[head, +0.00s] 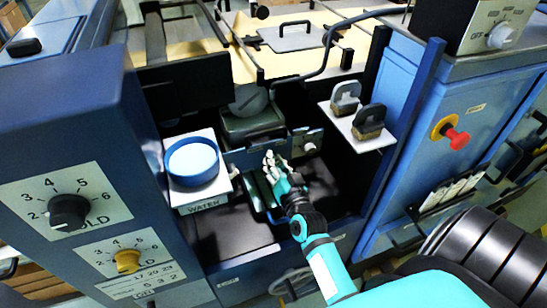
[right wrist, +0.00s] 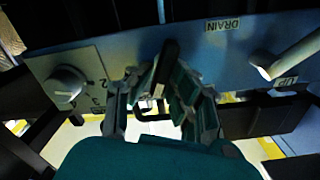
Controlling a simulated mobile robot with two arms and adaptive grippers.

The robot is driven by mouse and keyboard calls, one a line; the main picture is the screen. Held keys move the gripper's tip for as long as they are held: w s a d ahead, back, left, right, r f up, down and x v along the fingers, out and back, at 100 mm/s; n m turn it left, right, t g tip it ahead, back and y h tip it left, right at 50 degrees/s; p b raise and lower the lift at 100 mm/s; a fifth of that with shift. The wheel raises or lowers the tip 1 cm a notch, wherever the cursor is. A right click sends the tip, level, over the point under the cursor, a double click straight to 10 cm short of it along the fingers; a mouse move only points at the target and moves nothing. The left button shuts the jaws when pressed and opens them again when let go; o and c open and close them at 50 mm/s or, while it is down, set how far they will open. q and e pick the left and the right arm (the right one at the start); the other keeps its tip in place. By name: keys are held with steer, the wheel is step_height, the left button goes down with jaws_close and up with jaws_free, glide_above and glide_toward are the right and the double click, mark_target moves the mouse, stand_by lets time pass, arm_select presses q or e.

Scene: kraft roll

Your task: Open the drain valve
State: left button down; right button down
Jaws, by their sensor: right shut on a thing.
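The drain valve shows in the right wrist view as a dark lever (right wrist: 168,52) on a blue-grey panel (right wrist: 215,55). A DRAIN label (right wrist: 222,25), upside down in this view, is to the right of the lever. My right gripper (right wrist: 160,78) is shut on the lever, with a finger on each side of it. In the head view my right gripper (head: 271,163) reaches into the dark bay in front of the small panel, and it hides the lever there. My left gripper is not in view.
Beside the lever are a grey knob (right wrist: 65,85) with numbers and a pale rod (right wrist: 291,53). In the head view, a blue round container (head: 192,162) stands left of my gripper. A shelf (head: 357,128) with two dark-handled items and a red emergency button (head: 455,137) are right.

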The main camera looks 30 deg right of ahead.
steer(key=shift+d+m+p, duration=0.15)
steer(key=shift+m+p, duration=0.15)
steer(key=shift+m, duration=0.7)
steer(key=shift+d+m+p, duration=0.1)
steer(key=shift+m+p, duration=0.15)
steer(key=shift+m, duration=0.75)
steer(key=shift+s+f, duration=0.1)
steer(key=c, duration=1.3)
jaws_free()
steer(key=v, duration=1.2)
steer(key=shift+f, duration=0.1)
